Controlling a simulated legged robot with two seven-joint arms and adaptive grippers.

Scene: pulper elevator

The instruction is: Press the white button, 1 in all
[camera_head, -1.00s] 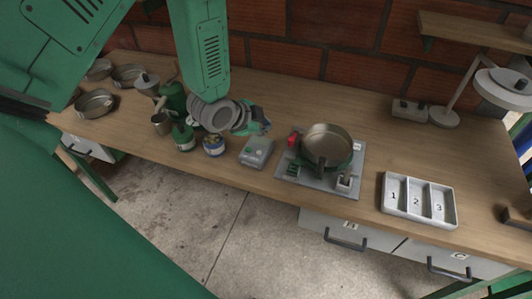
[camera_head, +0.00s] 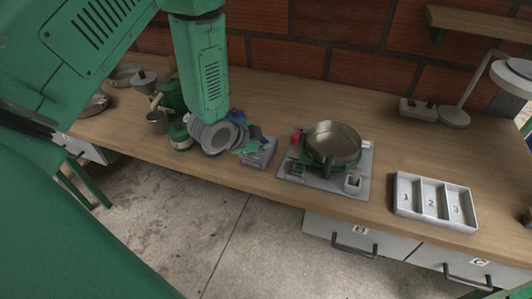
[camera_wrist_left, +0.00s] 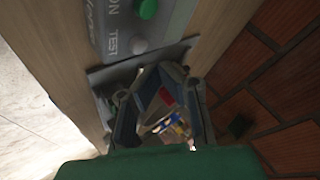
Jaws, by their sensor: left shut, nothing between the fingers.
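A small grey box (camera_head: 262,158) stands near the front edge of the table, partly hidden by my left gripper in the head view. In the left wrist view the box (camera_wrist_left: 113,38) shows a green button (camera_wrist_left: 147,9) marked ON and a whitish button (camera_wrist_left: 138,45) marked TEST. My left gripper (camera_head: 259,144) is shut and empty, with its tips over the box in the head view. In the left wrist view its fingertips (camera_wrist_left: 164,68) are close to the TEST button, a little to its lower right. I cannot tell whether they touch the box. My right gripper is not in view.
A pan (camera_head: 333,146) sits on a grey plate with a red part, right of the box. A numbered tray (camera_head: 435,202) lies farther right. Pots, a cup (camera_head: 157,122) and green canisters crowd the left. A brick wall (camera_head: 330,45) is behind the table.

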